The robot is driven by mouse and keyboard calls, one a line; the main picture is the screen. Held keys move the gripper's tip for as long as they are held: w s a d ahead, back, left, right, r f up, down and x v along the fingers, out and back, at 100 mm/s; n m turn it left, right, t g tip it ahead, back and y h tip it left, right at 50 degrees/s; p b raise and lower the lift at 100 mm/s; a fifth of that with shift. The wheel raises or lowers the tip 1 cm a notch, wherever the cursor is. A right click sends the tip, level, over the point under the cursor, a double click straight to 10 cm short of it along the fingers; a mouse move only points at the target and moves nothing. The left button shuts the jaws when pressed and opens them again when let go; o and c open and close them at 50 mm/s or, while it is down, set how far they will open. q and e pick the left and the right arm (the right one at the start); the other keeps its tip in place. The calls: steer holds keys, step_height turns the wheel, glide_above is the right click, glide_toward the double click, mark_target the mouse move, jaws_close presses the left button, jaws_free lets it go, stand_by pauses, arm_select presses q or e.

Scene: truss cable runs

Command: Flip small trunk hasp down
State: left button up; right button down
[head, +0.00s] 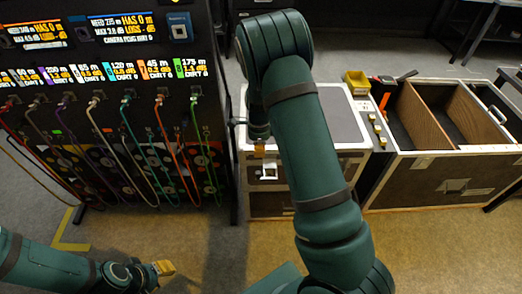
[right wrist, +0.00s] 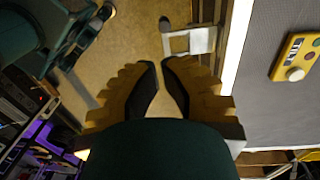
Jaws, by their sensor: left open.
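The small trunk (head: 345,127) has a grey lid and pale metal edges and stands in the middle of the head view. Its pale hasp (head: 268,172) is on the front side; in the right wrist view the hasp (right wrist: 200,40) shows as a pale plate with an opening, ahead of the fingers. I cannot tell its exact angle. My right gripper (right wrist: 161,65) has yellow fingers with tips almost together, nothing between them, apart from the hasp. In the head view it is above the hasp, partly hidden by my arm. My left gripper (head: 165,268) is open and empty, low at left.
A dark panel (head: 110,100) with several hanging coloured cables stands at left. A large open case (head: 455,185) with wooden dividers stands at right. A yellow controller (right wrist: 298,58) lies on the trunk lid. Floor in front of the trunk is clear.

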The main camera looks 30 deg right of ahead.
steer(key=f, duration=0.3)
steer(key=f+b, duration=0.1)
steer(key=f, duration=0.3)
steer(key=f+b, duration=0.1)
steer(key=f, duration=0.3)
steer(key=shift+s+a, duration=0.2)
steer(key=shift+s, duration=0.2)
steer(key=shift+f, duration=0.15)
